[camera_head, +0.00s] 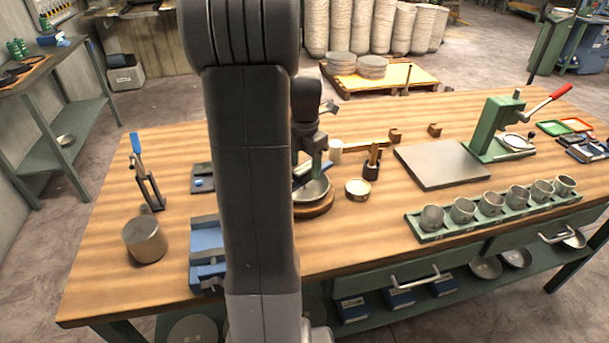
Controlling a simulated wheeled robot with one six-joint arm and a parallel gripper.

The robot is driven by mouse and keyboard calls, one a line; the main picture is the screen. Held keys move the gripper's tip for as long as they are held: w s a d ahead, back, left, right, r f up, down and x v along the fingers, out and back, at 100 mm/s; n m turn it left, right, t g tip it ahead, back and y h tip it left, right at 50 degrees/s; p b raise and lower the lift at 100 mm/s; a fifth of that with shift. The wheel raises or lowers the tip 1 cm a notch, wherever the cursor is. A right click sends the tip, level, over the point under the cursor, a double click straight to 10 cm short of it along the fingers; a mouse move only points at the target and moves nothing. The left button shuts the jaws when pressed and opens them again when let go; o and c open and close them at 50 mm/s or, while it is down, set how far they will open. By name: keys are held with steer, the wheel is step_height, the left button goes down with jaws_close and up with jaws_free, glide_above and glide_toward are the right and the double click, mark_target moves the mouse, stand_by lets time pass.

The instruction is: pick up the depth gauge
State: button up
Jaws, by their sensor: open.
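My dark gripper (315,168) is open, pointing down just above a metal bowl (316,190). The bowl sits on a round wooden base (316,208) on the bench. A small green upright piece (317,164) shows between or beside the fingers. It may be part of the depth gauge, but it is too small and too covered to tell. I cannot tell whether the fingers touch it. My arm hides the left side of the bowl and part of the bench behind it.
A small round dish (357,189) and a dark holder with a wooden-handled tool (372,162) stand close right of the bowl. A grey plate (442,165), green lever press (497,130) and green tray of cups (430,236) lie farther right.

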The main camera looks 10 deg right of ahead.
mark_target(305, 167)
steer(key=f, duration=0.4)
steer(key=shift+w+f, duration=0.1)
steer(key=shift+w, duration=0.25)
steer(key=shift+c, duration=0.4)
jaws_close()
steer(key=c, duration=1.2)
jaws_free()
step_height(305, 167, up, 10)
steer(key=shift+f, duration=0.25)
steer(key=shift+r+p, duration=0.4)
steer(key=shift+p, duration=0.2)
steer(key=p, duration=0.3)
steer(key=shift+r, duration=0.1)
steer(key=shift+p, duration=0.7)
steer(key=shift+f+p, duration=0.2)
steer(key=shift+p, duration=0.35)
